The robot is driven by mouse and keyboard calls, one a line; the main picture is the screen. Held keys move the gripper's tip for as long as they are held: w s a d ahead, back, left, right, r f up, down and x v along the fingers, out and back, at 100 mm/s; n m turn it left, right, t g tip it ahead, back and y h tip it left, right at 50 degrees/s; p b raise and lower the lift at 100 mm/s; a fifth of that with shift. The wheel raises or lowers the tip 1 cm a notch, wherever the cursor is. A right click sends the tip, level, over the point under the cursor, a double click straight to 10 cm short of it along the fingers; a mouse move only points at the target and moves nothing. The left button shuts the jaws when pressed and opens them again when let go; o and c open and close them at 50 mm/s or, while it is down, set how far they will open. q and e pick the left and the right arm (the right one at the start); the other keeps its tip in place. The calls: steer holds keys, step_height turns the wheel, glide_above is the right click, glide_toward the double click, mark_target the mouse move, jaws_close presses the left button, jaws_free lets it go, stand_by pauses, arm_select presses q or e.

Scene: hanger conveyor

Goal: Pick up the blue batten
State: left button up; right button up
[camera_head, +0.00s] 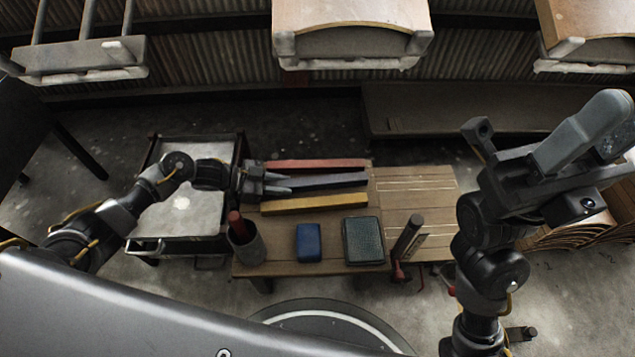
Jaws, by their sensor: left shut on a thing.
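Three battens lie side by side on the wooden table (410,215). The middle one is a dark slate batten (325,180), which I take as the blue one. A red batten (315,164) lies behind it and a yellow batten (313,202) in front. My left gripper (280,185) comes in from the left and is shut on the left end of the dark batten, whose held end is partly hidden by the fingers. I cannot tell whether this batten is clear of the table. My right gripper (588,135) is raised at the right, close to the camera, away from the battens.
A cup with a red-handled tool (246,245), a blue block (308,242), a dark green-grey pad (363,240) and a clamp (408,238) stand along the table's front. A metal cart (182,205) is at left. Hanging carriers (350,45) line the back.

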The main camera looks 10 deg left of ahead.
arm_select(q)
steer(key=shift+c, duration=1.1)
steer(key=shift+r, duration=0.15)
